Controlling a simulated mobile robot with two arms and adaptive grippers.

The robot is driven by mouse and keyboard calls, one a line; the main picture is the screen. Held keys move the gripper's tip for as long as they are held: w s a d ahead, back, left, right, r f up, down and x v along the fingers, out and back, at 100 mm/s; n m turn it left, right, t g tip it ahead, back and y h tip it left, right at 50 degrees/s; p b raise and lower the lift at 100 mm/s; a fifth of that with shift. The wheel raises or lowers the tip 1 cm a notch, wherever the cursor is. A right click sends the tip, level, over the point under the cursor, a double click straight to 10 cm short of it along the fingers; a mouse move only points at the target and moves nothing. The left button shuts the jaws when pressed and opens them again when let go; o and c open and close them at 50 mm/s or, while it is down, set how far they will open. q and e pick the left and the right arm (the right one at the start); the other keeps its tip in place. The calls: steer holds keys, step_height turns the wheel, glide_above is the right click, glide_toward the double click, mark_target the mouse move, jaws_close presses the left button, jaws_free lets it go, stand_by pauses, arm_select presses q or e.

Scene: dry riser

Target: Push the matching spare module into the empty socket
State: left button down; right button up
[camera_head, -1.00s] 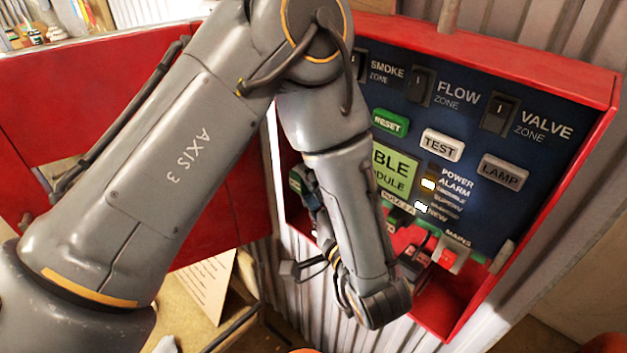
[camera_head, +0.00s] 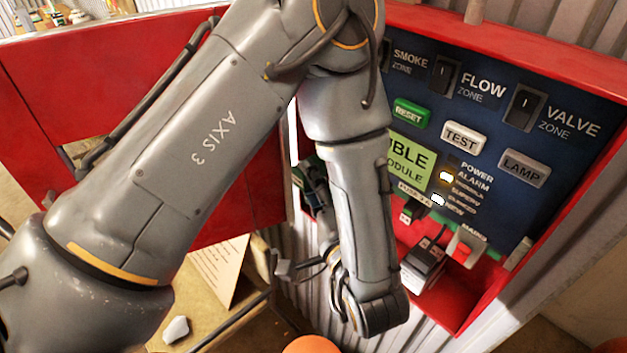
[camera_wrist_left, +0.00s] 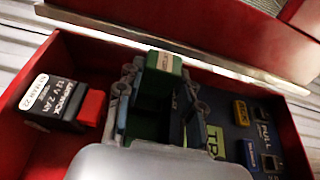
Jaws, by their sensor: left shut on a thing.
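My left gripper (camera_wrist_left: 160,95) is shut on a green module (camera_wrist_left: 163,66) with a pale label, which stands between its two fingers in the left wrist view. The gripper is inside the red cabinet (camera_head: 568,62), low beside the dark blue panel (camera_head: 500,110). In the head view my own forearm covers most of the gripper, and only part of it (camera_head: 314,188) shows at the panel's left edge. I cannot make out the empty socket, nor whether the module touches it. My right gripper is not in view.
A black battery (camera_wrist_left: 62,98) with a red block beside it sits in the cabinet. A yellow relay (camera_wrist_left: 242,113) and a blue relay (camera_wrist_left: 270,162) are set in the panel. A red mains switch (camera_head: 461,246) is low on the panel. The cabinet's red door (camera_head: 30,120) stands open left.

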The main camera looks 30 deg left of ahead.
arm_select(q)
steer(key=shift+w, duration=0.15)
steer(key=shift+w+d, duration=0.25)
steer(key=shift+w, duration=0.3)
steer(key=shift+w+d+b, duration=0.1)
steer(key=shift+w+d, duration=0.15)
steer(key=shift+w, duration=0.45)
steer(key=shift+w+d+b, duration=0.15)
steer(key=shift+w+d, duration=0.05)
steer(key=shift+w, duration=0.45)
steer(key=shift+w+d+b, duration=0.1)
steer(key=shift+w+d, duration=0.15)
steer(key=shift+w, duration=0.45)
stand_by(1.1)
steer(key=c, duration=0.8)
jaws_free()
steer(key=shift+w, duration=0.15)
steer(key=shift+r, duration=0.1)
